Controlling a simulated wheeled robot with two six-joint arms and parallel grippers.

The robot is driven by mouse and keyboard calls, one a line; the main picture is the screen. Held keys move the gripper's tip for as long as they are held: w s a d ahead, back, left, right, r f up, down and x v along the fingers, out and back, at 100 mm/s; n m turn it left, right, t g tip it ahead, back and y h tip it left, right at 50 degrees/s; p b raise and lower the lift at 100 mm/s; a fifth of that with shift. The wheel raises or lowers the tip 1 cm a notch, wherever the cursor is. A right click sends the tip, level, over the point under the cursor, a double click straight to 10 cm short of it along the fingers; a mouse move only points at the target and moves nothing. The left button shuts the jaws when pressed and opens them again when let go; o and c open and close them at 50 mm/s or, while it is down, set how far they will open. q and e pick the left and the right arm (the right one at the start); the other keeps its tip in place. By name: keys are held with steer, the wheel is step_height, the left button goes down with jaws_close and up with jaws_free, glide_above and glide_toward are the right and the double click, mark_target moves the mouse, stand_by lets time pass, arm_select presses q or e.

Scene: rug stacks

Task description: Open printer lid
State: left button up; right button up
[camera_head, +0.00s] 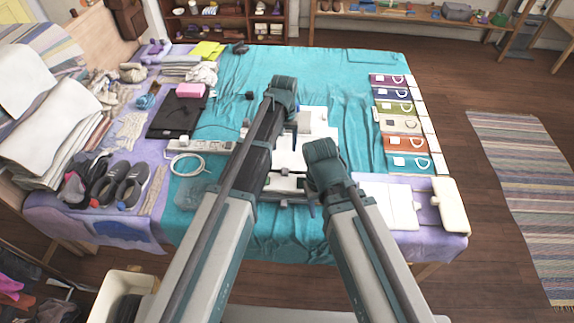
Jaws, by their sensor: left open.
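A white, boxy machine that looks like the printer (318,122) stands on the teal cloth mid-table. My arms cover much of it, and I cannot tell how its lid sits. My left arm reaches over the cloth from the left, across the printer's left side.
The table (366,75) has a teal cloth. Colored packets (402,122) line the right side. White boards (392,205) lie near right.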

mark_target(285, 171)
arm_select(q)
steer(key=f+b, duration=1.4)
steer(key=shift+w, duration=0.25)
steer(key=shift+r, duration=0.1)
jaws_close()
stand_by(1.4)
